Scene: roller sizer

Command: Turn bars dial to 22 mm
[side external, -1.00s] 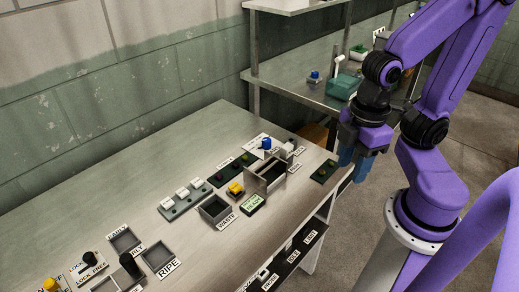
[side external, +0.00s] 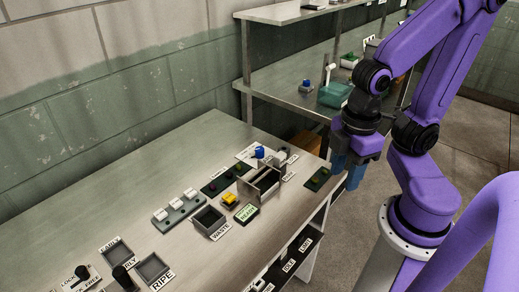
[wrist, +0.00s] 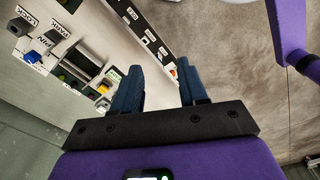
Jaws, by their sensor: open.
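My gripper (side external: 350,178) hangs off the right end of the metal bench, apart from everything on it. In the wrist view my gripper (wrist: 158,70) has its two blue fingers spread with nothing between them. A blue knob (side external: 258,152) stands on a white plate at the bench's far right end; it also shows in the wrist view (wrist: 33,57). A yellow knob (side external: 229,198) sits left of an open metal box, and shows in the wrist view too (wrist: 102,88). No bars label or millimetre scale is legible, so I cannot tell which is the bars dial.
The open metal box (side external: 250,189) stands beside a small green-lit display (side external: 246,212). A metal shelf unit (side external: 290,100) stands behind. The bench's back left is clear.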

